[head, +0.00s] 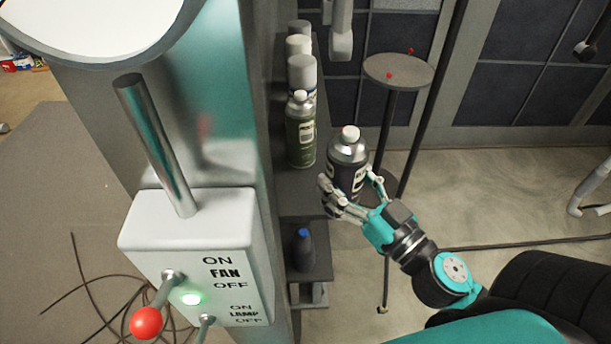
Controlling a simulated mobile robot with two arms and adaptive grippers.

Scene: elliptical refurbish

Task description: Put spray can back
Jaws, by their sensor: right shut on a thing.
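A dark spray can (346,165) with a silver top and white nozzle stands upright in the fingers of my right gripper (350,197). The gripper is shut around its lower body. The can is just right of the narrow shelf (300,206) on the column's side. On that shelf a row of other spray cans stands, the nearest a green one (301,138) with a white nozzle. Whether the held can touches the shelf cannot be told. My left gripper is not in view.
A white switch box (190,235) with a red-knobbed lever (147,322) stands at the lower left. A lower shelf (311,265) holds a small blue-tipped bottle (303,245). A round-topped stand (398,71) is behind the can. Open floor lies to the right.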

